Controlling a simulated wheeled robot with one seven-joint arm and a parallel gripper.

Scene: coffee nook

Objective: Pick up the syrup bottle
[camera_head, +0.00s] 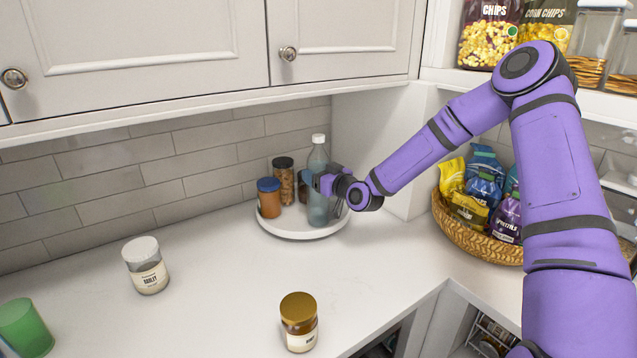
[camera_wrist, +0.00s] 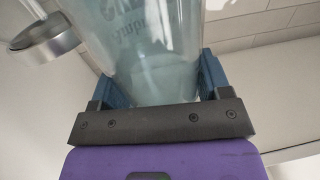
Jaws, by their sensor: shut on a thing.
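The syrup bottle (camera_head: 318,160) is tall, clear bluish with a white cap, and stands upright at the front right of a round white tray (camera_head: 290,234) in the back corner of the counter. My gripper (camera_head: 322,183) reaches it from the right and is shut on it around the middle. In the wrist view the bottle (camera_wrist: 150,50) fills the space between the two blue fingers of my gripper (camera_wrist: 155,85), with lettering on its side. Its base looks to be at the tray; whether it touches cannot be told.
On the tray beside the bottle are an orange jar with a blue lid (camera_head: 269,198) and a dark-lidded jar (camera_head: 284,180). A wicker basket of snack bags (camera_head: 470,232) stands right. A white-lidded jar (camera_head: 146,266), a gold-lidded jar (camera_head: 299,322) and a green cup (camera_head: 24,328) stand on the counter. Cabinets (camera_head: 150,50) hang above.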

